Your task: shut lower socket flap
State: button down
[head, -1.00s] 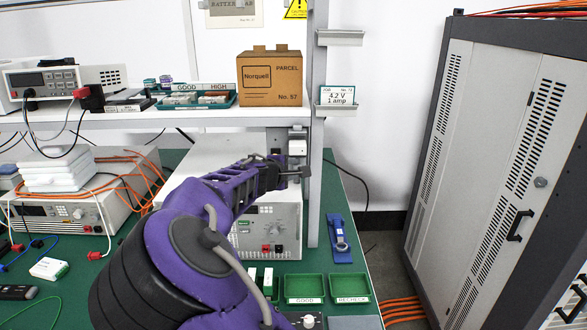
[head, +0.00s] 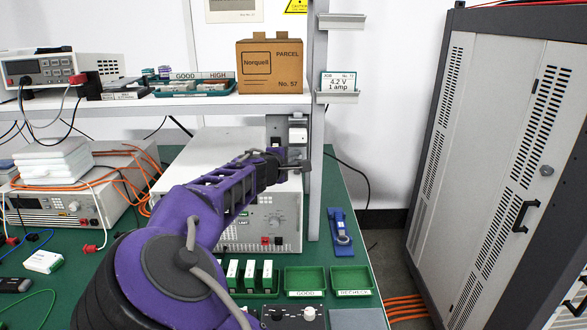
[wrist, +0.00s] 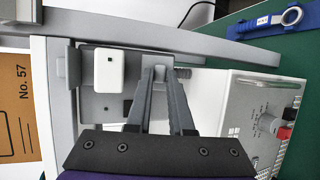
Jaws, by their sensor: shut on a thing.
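The grey socket panel (head: 273,127) is fixed by the shelf post, below the shelf. A white socket cover (head: 298,134) is on its upper part; it also shows in the wrist view (wrist: 109,69). My gripper (head: 296,163) is at the panel's lower part, below this white cover. In the wrist view its fingertips (wrist: 160,76) come close together on a small pale grey piece, which I take to be the lower socket flap (wrist: 160,70). The fingers hide most of it, so its angle and the lower socket behind it cannot be made out.
The shelf post (head: 317,200) stands close beside my gripper. A parcel box (head: 271,66) is on the shelf above. A pale instrument (head: 275,215) stands just below. Green trays (head: 305,280) and a blue tool holder (head: 340,233) lie on the bench.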

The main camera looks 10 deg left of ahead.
jog(key=shift+f+t+b, duration=0.3)
jog(key=shift+f+b, duration=0.3)
jog(key=shift+f, duration=0.1)
jog(key=shift+w+d+m+t, duration=0.1)
jog(key=shift+d+m+t, duration=0.05)
jog(key=shift+m+t, duration=0.2)
jog(key=shift+w+f+t, duration=0.15)
jog(key=shift+f+t, duration=0.1)
jog(key=shift+t, duration=0.4)
jog(key=shift+m+t, duration=0.25)
jog(key=shift+t, duration=0.05)
jog(key=c, duration=1.1)
grip_release()
jog(key=shift+a, duration=0.2)
